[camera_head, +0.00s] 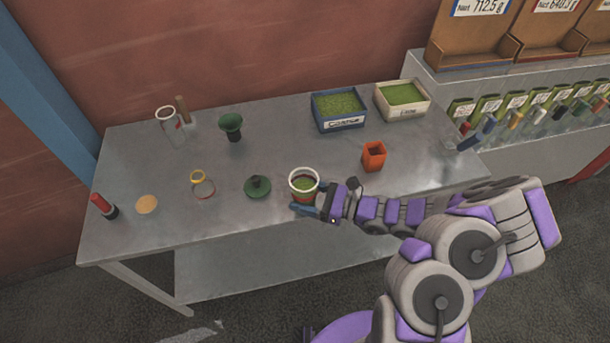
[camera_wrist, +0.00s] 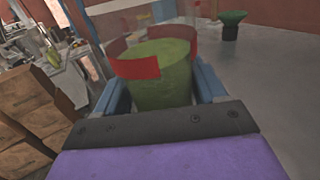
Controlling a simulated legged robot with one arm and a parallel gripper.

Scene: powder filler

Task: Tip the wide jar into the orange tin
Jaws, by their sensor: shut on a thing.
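The wide jar (camera_head: 304,183) is clear with a red band and holds green powder. It looks upright near the table's front edge; I cannot tell whether it touches the table.
A green lid-like piece (camera_head: 257,187) lies just left of the jar. A green funnel (camera_head: 231,126) and a tall clear jar (camera_head: 172,128) stand farther left. A blue box (camera_head: 340,122) and a white box (camera_head: 404,112) of green powder stand behind the tin. Table between jar and tin is clear.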

